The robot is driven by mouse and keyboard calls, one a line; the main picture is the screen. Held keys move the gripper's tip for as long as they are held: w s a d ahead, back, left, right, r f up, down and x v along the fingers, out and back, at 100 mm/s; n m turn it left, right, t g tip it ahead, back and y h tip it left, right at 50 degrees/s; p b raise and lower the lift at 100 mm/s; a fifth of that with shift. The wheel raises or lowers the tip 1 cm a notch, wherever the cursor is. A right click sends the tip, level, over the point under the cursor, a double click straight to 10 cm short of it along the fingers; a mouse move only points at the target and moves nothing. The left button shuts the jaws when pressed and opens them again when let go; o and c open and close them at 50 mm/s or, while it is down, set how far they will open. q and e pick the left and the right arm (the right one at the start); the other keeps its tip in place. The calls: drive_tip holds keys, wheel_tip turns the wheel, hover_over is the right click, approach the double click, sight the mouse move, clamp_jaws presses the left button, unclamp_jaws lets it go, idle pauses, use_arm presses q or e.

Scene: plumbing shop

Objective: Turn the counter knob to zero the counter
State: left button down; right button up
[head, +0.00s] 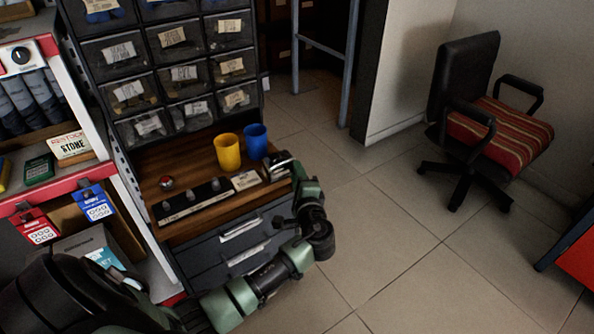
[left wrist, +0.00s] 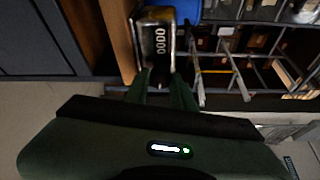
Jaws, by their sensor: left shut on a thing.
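The counter (head: 283,163) is a small metal-cased box at the right end of the wooden shelf in the head view. In the left wrist view the counter (left wrist: 156,22) shows a dark face with white digits that look like all zeros, turned sideways. My left gripper (left wrist: 161,78) has its two green fingers at the near side of the counter, shut on the counter knob. The knob itself is hidden between the fingers. In the head view my left gripper (head: 297,177) is against the counter's right side, partly hidden by its own wrist. My right gripper is not in view.
A yellow cup (head: 228,152) and a blue cup (head: 255,141) stand behind the counter. Small-parts bins (head: 177,73) rise behind. Open tiled floor and a chair (head: 492,125) are to the right.

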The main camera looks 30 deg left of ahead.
use_arm(q)
drive_tip(key=shift+d+f, duration=0.1)
drive_tip(key=shift+f, duration=0.05)
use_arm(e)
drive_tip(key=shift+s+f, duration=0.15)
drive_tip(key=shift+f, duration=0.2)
use_arm(q)
drive_tip(key=c, duration=1.2)
unclamp_jaws()
drive_tip(key=v, duration=0.7)
drive_tip(key=shift+s+d+p, duration=0.3)
drive_tip(key=shift+p, duration=0.05)
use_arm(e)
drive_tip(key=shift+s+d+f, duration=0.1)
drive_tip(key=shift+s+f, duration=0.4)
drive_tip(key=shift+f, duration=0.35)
